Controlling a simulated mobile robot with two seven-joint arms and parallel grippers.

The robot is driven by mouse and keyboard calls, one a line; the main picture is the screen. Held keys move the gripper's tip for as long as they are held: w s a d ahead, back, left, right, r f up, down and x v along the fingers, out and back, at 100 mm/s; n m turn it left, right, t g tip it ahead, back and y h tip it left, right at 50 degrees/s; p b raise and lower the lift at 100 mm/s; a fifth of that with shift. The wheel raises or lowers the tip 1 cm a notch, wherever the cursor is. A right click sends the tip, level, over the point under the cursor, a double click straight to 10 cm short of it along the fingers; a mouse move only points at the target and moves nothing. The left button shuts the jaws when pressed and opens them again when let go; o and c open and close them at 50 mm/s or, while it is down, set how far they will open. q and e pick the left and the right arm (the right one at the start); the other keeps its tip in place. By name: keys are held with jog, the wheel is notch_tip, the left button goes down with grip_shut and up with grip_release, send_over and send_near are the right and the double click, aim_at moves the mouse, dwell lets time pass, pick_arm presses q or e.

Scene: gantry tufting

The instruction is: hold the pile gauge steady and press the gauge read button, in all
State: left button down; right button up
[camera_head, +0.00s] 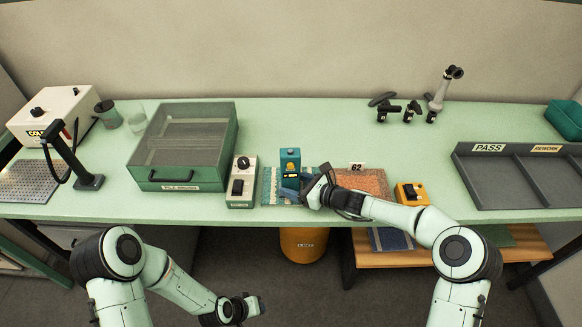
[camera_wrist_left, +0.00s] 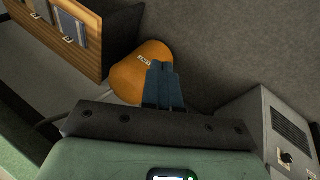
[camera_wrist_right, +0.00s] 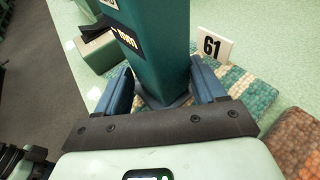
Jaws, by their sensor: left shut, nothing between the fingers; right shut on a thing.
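The pile gauge (camera_head: 290,160) is an upright teal block with a yellow label, standing on the multicoloured tufted sample (camera_head: 270,187). My right gripper (camera_head: 302,190) is shut on it. In the right wrist view the gauge (camera_wrist_right: 157,50) rises between the two blue fingers (camera_wrist_right: 160,90), its lower end at the sample. I cannot make out its read button for certain. My left gripper (camera_head: 258,306) is shut and empty, low in front of the table. In the left wrist view its fingers (camera_wrist_left: 163,82) are together, above the floor and an orange bin.
A grey control box (camera_head: 242,182) stands left of the sample. A salmon sample (camera_head: 365,181) with a 62 tag and a yellow box (camera_head: 411,194) are to the right. A 61 tag (camera_wrist_right: 213,47) stands behind the gauge. The orange bin (camera_head: 303,244) is below the table edge.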

aim_at(291, 166)
pick_arm(q)
jog(key=w+d+r+m+t+h, duration=0.2)
jog(key=w+d+r+t, duration=0.2)
jog(key=w+r, duration=0.85)
jog(key=d+r+m+t+h, duration=0.1)
jog(key=d+r+t, duration=0.1)
jog(key=r, duration=0.8)
jog(key=w+d+r+m+t+h, duration=0.1)
jog(key=d+r+m+t, duration=0.1)
jog(key=r, duration=0.8)
jog(key=shift+w+d+r+h, duration=0.15)
jog(key=shift+w+d+h, duration=0.2)
jog(key=shift+d, duration=0.4)
jog(key=w, duration=0.8)
jog(key=shift+w+a, duration=0.3)
jog(key=shift+w, duration=0.05)
jog(key=shift+w, duration=0.1)
jog(key=shift+w, duration=0.3)
